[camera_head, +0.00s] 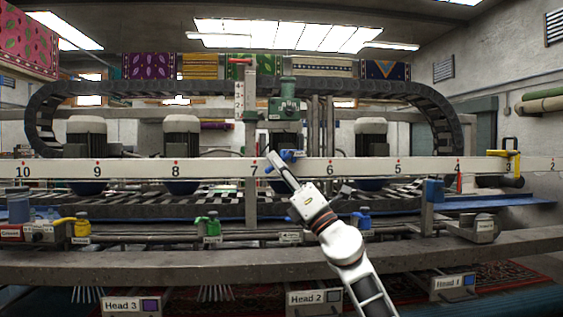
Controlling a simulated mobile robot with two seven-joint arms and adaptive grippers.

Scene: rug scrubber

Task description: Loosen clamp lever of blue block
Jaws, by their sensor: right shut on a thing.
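A small blue block (291,155) sits on the white numbered rail (365,167) between the marks 7 and 6. My right gripper (275,163) reaches up from below right, and its fingers lie against the left side of this block. It is shut on a small part there, which appears to be the block's clamp lever. The fingers hide most of the lever, so its angle cannot be told. My left gripper is not in view.
Another blue block (433,190) stands on the lower right, and a yellow clamp (511,148) sits on the rail's right end. A green machine head (284,103) stands behind the rail. Yellow (81,226) and green (212,222) levers line the lower bar.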

